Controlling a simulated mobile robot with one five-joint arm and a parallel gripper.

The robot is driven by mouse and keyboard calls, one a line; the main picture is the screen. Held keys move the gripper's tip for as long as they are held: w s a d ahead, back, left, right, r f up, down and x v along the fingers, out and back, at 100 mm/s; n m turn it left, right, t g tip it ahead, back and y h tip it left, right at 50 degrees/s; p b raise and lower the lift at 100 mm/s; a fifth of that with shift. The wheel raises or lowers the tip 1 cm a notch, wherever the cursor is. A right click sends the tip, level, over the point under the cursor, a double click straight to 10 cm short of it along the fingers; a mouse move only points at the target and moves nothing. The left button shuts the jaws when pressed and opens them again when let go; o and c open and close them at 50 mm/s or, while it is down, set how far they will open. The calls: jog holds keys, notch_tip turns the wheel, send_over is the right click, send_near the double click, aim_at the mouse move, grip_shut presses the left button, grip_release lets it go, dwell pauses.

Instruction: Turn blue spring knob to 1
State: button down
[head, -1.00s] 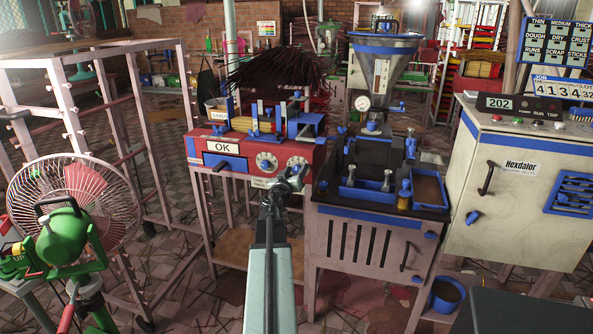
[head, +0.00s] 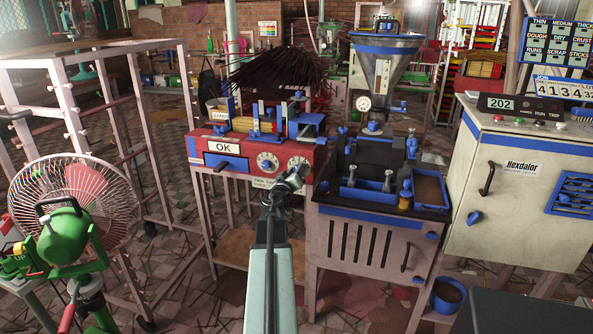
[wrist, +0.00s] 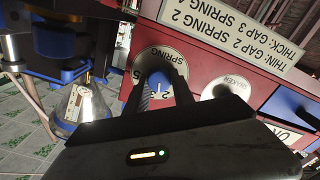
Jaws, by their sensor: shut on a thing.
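The blue spring knob (wrist: 155,84) sits on a round pale dial marked SPRING (wrist: 160,58) on the red machine front, seen upside down in the wrist view. My gripper (wrist: 161,82) has its two dark fingers on either side of the knob, shut on it. The fingers hide part of the knob and dial, so its exact setting cannot be read. In the head view, my gripper (head: 297,172) is at the right-hand dial (head: 299,162) of the red machine (head: 240,178) and covers its lower part.
A second dial (wrist: 222,86) is beside the spring dial. A plate (wrist: 235,28) reads THIN GAP 2 SPRING 2, THICK GAP 3 SPRING 4. The extruder (head: 374,165) with blue parts stands close on the right. A green fan (head: 65,235) is at the left.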

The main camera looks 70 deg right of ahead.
jog(key=n, duration=1.1)
jog(key=shift+w+a+f, duration=0.1)
jog(key=shift+w+f, duration=0.05)
jog(key=shift+w, duration=0.05)
dwell(0.5)
jog(key=c, duration=1.1)
grip_release()
